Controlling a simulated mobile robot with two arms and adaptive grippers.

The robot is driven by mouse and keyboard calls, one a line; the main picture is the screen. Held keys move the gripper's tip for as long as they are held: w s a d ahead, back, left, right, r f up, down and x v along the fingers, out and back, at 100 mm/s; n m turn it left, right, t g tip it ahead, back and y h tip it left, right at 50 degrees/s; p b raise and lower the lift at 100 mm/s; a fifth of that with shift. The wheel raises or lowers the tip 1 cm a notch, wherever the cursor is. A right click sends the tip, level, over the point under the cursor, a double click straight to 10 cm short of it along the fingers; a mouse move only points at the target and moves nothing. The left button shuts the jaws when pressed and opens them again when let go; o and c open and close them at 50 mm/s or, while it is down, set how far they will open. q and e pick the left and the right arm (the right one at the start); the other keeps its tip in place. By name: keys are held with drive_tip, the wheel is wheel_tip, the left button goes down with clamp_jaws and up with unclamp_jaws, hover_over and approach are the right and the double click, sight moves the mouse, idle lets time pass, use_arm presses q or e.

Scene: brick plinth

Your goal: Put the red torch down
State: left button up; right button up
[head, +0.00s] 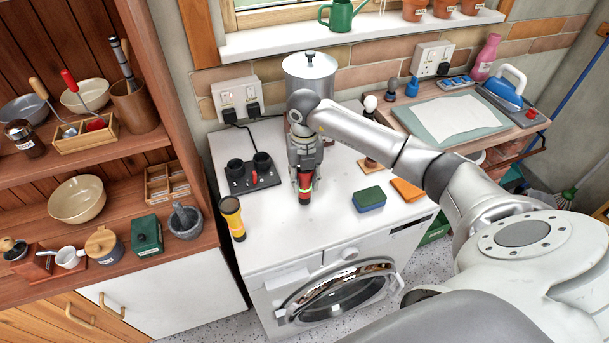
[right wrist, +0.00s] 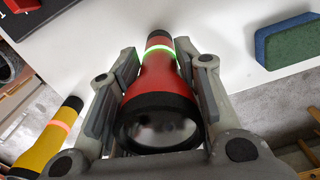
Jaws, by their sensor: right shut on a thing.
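The red torch (head: 305,197) has black ends and a glowing green ring, which shows in the right wrist view (right wrist: 160,80). My right gripper (head: 304,178) is shut on it, with one finger on each side of its body. The lens end faces the wrist camera and the narrow tail points down at the white worktop (head: 330,225). I cannot tell whether the tail touches the worktop. A black holder (head: 250,183) with two round cups and a small red part stands left of the gripper. My left gripper is not in view.
A yellow torch (head: 232,217) stands at the worktop's left front edge. A green and blue sponge (head: 369,199) and an orange cloth (head: 407,190) lie to the right. A metal canister (head: 309,78) stands behind my gripper. The front middle of the worktop is clear.

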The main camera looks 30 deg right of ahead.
drive_tip(key=shift+f, duration=0.4)
drive_tip(key=shift+f, duration=0.1)
drive_tip(key=o, duration=1.2)
drive_tip(key=shift+r, duration=0.25)
wheel_tip(320, 180, up, 11)
drive_tip(key=b, duration=0.3)
drive_tip(key=shift+f+b, duration=0.2)
drive_tip(key=shift+b, duration=0.15)
drive_tip(key=shift+r, duration=0.6)
